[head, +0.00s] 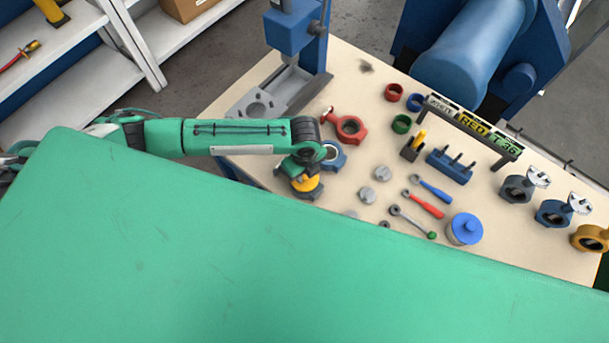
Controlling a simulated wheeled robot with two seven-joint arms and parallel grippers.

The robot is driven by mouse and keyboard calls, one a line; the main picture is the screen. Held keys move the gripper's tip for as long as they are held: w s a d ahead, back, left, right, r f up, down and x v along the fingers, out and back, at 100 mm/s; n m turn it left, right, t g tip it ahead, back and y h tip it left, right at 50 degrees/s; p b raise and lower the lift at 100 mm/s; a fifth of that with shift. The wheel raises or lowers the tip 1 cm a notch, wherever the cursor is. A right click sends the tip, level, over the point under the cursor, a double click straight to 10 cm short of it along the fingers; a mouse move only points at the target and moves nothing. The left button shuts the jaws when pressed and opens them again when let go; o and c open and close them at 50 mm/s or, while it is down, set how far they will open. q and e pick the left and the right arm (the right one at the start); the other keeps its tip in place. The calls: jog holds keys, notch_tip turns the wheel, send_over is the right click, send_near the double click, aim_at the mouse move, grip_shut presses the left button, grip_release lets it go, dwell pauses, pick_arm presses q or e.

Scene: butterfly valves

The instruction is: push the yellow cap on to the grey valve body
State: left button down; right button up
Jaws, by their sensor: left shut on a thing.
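My left gripper (304,172) reaches in from the left and points down over the bench, shut on the yellow cap (306,184). The fingers hide part of the cap. A dark grey part, seemingly the grey valve body (313,195), shows just under and around the cap's lower edge. I cannot tell whether the cap is seated on it or only close above it. My right gripper is not in view.
A blue valve body (335,155) and a red one (350,129) lie close beside the gripper. Several tools, a blue pot (464,229) and assembled valves (517,189) fill the right side. The near bench part is hidden.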

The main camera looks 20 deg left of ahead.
pick_arm(q)
jog(key=shift+f+b, duration=0.35)
jog(key=shift+f, duration=0.55)
dwell(0.7)
jog(key=shift+s, duration=0.1)
jog(key=shift+r+p, duration=0.2)
jog(key=shift+p, duration=0.25)
dwell(0.6)
jog(key=c, duration=1.1)
grip_release()
notch_tip(320, 180, up, 7)
jog(key=p, duration=0.7)
